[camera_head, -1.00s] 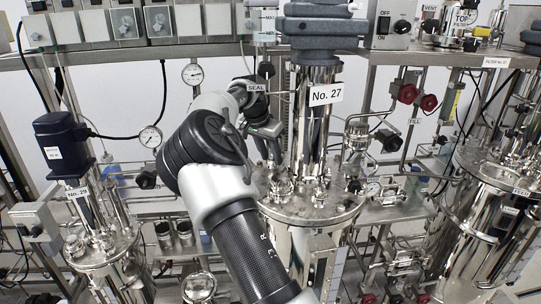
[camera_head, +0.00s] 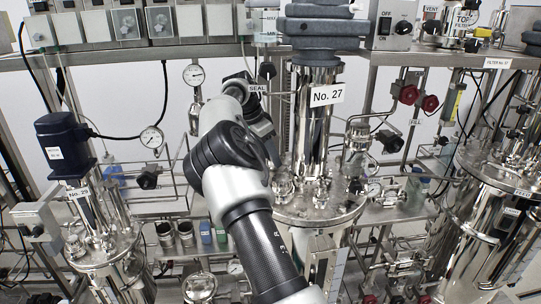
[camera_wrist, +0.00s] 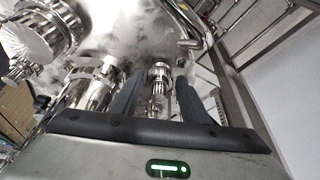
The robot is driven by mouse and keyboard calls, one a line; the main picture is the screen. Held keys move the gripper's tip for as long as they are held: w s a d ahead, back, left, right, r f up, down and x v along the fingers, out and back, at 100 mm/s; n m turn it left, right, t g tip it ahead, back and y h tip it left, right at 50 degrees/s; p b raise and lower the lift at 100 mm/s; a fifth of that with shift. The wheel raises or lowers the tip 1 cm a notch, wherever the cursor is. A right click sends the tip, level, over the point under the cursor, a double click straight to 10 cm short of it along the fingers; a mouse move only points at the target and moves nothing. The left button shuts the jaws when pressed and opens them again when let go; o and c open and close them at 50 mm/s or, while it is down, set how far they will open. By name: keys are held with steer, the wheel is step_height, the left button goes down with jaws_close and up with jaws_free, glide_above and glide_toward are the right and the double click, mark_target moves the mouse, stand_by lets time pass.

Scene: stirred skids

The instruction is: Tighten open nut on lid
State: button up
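The steel lid (camera_head: 338,212) of the vessel labelled No. 27 stands right of my arm in the head view and carries several fittings and knobs. In the wrist view the shiny lid (camera_wrist: 135,35) fills the upper middle. A small ribbed metal nut (camera_wrist: 158,72) on a fitting shows between my gripper's fingers (camera_wrist: 155,88), which stand apart. I cannot tell whether the fingers touch it, or which nut on the lid is the open one. In the head view my arm hides the gripper and the near left part of the lid.
A larger ribbed knob (camera_wrist: 42,32) and a metal cylinder (camera_wrist: 92,85) lie left of the fingers. Frame bars (camera_wrist: 235,90) stand at the right. The dark motor column (camera_head: 318,32) rises above the lid.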

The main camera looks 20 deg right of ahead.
steer(key=shift+o, duration=0.9)
steer(key=v, duration=1.2)
steer(key=shift+a, duration=0.1)
